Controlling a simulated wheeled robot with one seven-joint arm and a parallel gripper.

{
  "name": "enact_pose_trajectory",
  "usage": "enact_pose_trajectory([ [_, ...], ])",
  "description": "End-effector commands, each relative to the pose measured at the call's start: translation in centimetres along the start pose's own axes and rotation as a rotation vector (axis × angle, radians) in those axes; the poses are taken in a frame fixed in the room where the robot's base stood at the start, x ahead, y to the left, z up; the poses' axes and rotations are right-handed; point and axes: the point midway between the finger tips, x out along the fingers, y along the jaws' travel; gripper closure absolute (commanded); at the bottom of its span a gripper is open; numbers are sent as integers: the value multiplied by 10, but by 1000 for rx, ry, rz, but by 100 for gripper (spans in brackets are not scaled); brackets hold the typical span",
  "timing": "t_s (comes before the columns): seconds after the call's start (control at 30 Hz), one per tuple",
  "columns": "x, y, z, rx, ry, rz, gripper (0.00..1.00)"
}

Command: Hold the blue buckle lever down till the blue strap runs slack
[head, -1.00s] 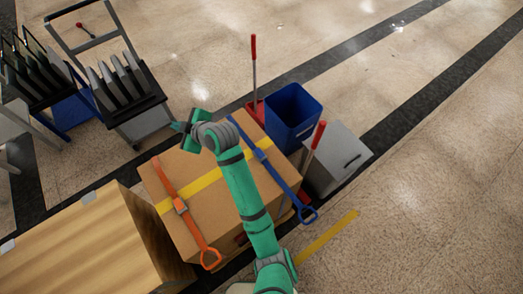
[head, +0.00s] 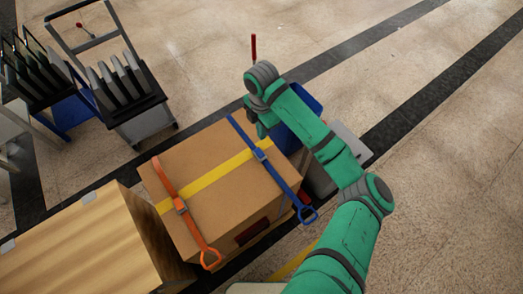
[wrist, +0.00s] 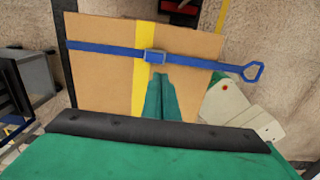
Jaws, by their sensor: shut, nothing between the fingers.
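The blue strap (head: 283,182) runs straight and flat across the top of the cardboard box (head: 208,205), with a blue loop at its front end. It also spans the box in the wrist view (wrist: 105,48). Its blue buckle (head: 260,155) sits where the strap crosses a yellow band; the wrist view shows this buckle (wrist: 154,57) too. I cannot make out its lever position. My gripper (head: 262,132) is above the box's back right part, close to the buckle. In the wrist view my shut, empty fingers (wrist: 161,76) point at the buckle, just short of it in the picture; contact is unclear.
An orange strap (head: 167,181) with its own buckle crosses the box further left. A wooden crate (head: 90,240) stands at the left front. A blue bin (head: 312,98) and a grey case (head: 349,143) are partly behind my arm. Carts with panels (head: 130,90) stand back left.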

Motion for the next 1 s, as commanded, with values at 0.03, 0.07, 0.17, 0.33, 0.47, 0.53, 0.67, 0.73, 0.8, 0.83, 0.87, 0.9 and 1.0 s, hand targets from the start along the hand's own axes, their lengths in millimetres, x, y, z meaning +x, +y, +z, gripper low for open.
enact_pose_trajectory([
  [0.03, 0, 0, 0, -1, 0, -1, 100],
  [0.07, 0, 0, 0, -1, 0, -1, 100],
  [0.17, 0, 0, 0, 0, 0, 0, 100],
  [0.33, 2, 0, -1, 0, 1, 1, 100],
  [0.47, 13, 1, -1, 1, 1, 1, 100],
  [0.53, 22, 0, -1, 1, 2, 1, 100],
  [0.67, 46, 0, -1, 2, 2, 0, 100],
  [0.73, 59, 0, -1, 2, 2, 0, 100],
  [0.8, 73, 0, -1, 2, 2, 0, 100],
  [0.83, 78, 0, -1, 2, 2, 0, 100],
  [0.87, 84, 1, -1, 2, 2, 1, 100],
  [0.9, 91, 0, -1, 3, 2, 0, 100],
  [1.0, 108, 0, -1, 2, 2, 1, 100],
])
